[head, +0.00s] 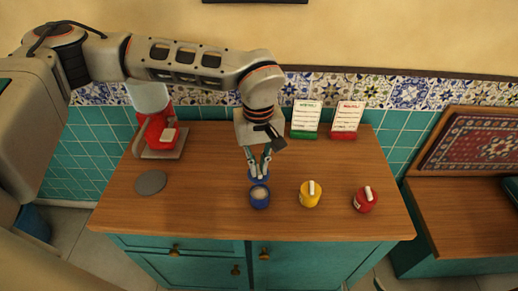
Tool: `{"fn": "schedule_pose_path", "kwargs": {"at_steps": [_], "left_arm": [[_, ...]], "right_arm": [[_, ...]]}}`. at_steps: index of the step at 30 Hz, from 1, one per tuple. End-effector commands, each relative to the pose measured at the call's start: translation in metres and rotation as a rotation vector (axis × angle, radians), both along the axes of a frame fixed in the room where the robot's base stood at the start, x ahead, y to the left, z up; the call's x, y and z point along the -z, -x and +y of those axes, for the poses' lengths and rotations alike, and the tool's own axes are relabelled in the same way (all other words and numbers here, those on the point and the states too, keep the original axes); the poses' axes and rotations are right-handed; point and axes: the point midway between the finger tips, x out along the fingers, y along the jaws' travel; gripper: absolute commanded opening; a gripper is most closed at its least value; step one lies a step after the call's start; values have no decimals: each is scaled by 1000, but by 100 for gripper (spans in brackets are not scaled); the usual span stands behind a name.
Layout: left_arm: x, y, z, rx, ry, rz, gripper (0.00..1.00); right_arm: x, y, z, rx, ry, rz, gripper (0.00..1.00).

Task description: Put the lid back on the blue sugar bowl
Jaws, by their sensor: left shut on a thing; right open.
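The blue sugar bowl (260,202) stands near the front middle of the wooden counter. Its top is open and pale contents show inside. My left gripper (259,174) points down just behind the bowl's rim in the picture. It is shut on the blue lid (251,179), which shows at the fingertips by the far side of the bowl. The fingers partly hide the lid, and I cannot tell whether it touches the bowl or the counter. My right gripper is not in view.
A yellow bowl (309,198) and a red bowl (365,203), both lidded, stand to the right. A grey disc (151,183) lies at the left. A red appliance (160,133) and two card stands (306,119) (346,120) stand at the back. Counter between disc and blue bowl is clear.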

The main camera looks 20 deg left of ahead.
Motion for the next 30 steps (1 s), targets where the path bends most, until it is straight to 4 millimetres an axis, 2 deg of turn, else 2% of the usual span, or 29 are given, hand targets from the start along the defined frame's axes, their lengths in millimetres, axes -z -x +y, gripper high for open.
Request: {"fn": "schedule_pose_path", "kwargs": {"at_steps": [11,24,30], "left_arm": [[17,1,0,-5,1,2,0],[56,1,0,-4,0,2,0],[67,1,0,-5,0,2,0]], "right_arm": [[7,-2,0,0,-1,-2,56],[29,-2,1,-1,-3,-4,56],[36,0,2,-1,-3,-1,56]]}}
